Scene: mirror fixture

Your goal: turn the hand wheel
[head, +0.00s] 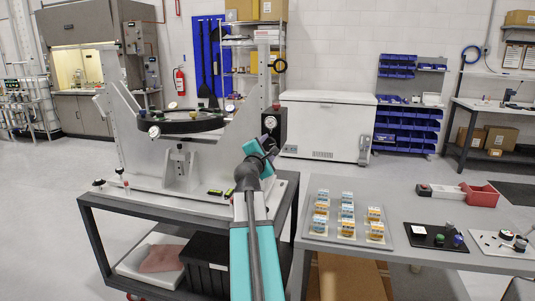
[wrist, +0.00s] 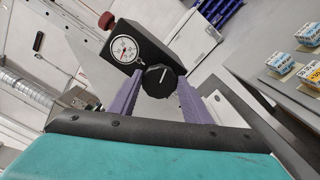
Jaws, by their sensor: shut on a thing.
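The mirror fixture stands on a grey cart, with a round dark mirror ring (head: 185,122) between pale side plates. A black block (head: 279,118) with a white dial gauge (head: 270,122) is at its right side. In the wrist view, a round black hand wheel (wrist: 160,80) with a white line sits on this block, beside the dial gauge (wrist: 124,49). My gripper (head: 266,151) reaches the block from the front. In the wrist view, the purple fingers of my gripper (wrist: 157,90) are on both sides of the hand wheel, shut on it. My gripper hides the wheel in the head view.
A dark red knob (wrist: 106,20) sticks out of the block's far end. Open floor lies behind.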

